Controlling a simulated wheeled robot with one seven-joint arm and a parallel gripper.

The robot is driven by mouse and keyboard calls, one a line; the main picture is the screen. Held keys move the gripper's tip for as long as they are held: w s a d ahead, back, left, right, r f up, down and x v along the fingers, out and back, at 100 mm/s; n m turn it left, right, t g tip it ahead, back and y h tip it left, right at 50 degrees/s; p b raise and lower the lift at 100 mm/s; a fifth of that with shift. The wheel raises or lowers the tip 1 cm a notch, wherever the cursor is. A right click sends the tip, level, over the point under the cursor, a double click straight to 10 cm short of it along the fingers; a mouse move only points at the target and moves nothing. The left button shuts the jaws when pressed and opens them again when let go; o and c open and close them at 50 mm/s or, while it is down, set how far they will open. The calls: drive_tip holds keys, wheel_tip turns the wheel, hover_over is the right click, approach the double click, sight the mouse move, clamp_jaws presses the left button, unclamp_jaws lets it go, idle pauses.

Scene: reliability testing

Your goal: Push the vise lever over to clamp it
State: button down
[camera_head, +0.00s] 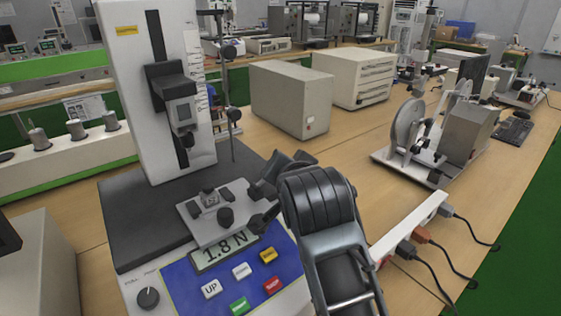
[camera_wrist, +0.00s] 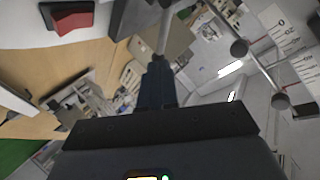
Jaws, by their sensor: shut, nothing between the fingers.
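The small vise (camera_head: 210,198) sits on a light grey plate on the test stand's dark base, in the head view. A round black knob (camera_head: 226,216) stands at the plate's front. A dark piece (camera_head: 262,222) lies at the plate's right edge; I cannot tell surely whether it is the lever. My gripper (camera_head: 262,190) is just right of the vise plate, its fingers shut and empty. In the wrist view the closed fingers (camera_wrist: 157,68) point up the picture, close to a grey rod (camera_wrist: 164,30). Contact with the lever cannot be made out.
The white test stand column (camera_head: 150,60) with its grey force head (camera_head: 182,112) rises behind the vise. The control panel (camera_head: 220,285) reads 1.8 N. A power strip (camera_head: 410,228) with cables lies right. Grey boxes (camera_head: 290,98) stand farther back.

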drive_tip(key=shift+a+f, duration=0.1)
drive_tip(key=shift+s+a+f, duration=0.2)
drive_tip(key=shift+s+a, duration=0.25)
drive_tip(key=shift+a, duration=0.15)
